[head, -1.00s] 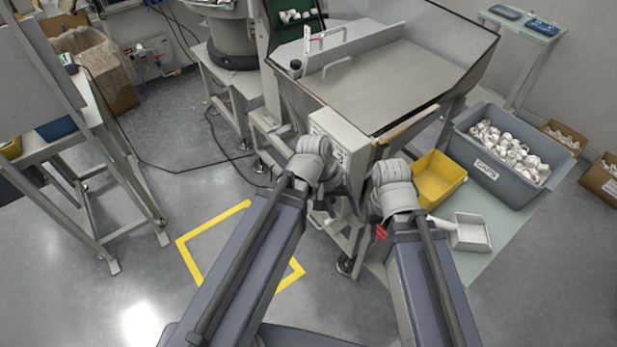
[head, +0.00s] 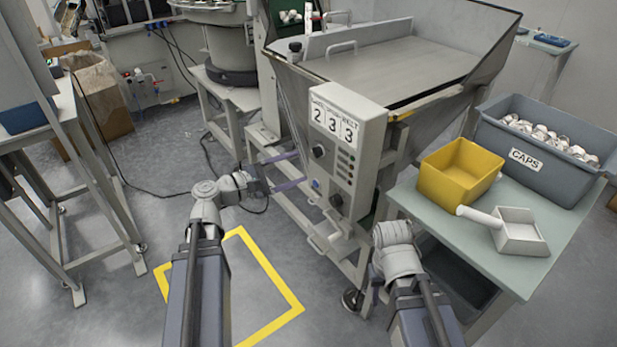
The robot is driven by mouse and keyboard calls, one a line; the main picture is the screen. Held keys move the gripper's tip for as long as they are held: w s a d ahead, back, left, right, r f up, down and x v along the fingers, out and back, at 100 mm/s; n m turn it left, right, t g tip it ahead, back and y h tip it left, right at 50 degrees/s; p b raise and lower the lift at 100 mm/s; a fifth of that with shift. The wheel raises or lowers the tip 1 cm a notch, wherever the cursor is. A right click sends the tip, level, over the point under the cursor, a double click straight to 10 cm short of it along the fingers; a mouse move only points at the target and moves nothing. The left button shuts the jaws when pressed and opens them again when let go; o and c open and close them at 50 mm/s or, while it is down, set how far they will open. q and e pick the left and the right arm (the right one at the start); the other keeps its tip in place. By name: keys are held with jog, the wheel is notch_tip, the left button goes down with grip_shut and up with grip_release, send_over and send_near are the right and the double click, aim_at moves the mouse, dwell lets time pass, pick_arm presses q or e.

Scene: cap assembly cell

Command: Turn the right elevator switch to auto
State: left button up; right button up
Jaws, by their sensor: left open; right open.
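A light grey control box (head: 345,150) stands on the front of the hopper machine, with a panel reading 2 3 3. It carries an upper black knob (head: 318,151), a lower black knob (head: 336,201), a blue button (head: 316,185) and a column of small indicators. The labels are too small to read, so I cannot tell which knob is the elevator switch or its setting. My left gripper (head: 288,171) is open and empty, left of the box and apart from the knobs.
A green-grey table (head: 415,203) at the right holds a yellow bin (head: 459,173), a white scoop (head: 520,232) and a grey crate (head: 540,160) labelled CAPS. The hopper (head: 400,70) rises behind the box. A yellow floor outline (head: 270,270) lies in front on open floor.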

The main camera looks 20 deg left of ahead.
aim_at(317, 152)
pick_arm(q)
jog(key=w+d+n+t, duration=0.1)
jog(key=w+d, duration=0.1)
jog(key=w, duration=0.4)
jog(key=shift+w+d+b, duration=0.2)
jog(key=shift+b, duration=0.15)
jog(key=shift+c, duration=0.2)
grip_shut()
dwell(0.5)
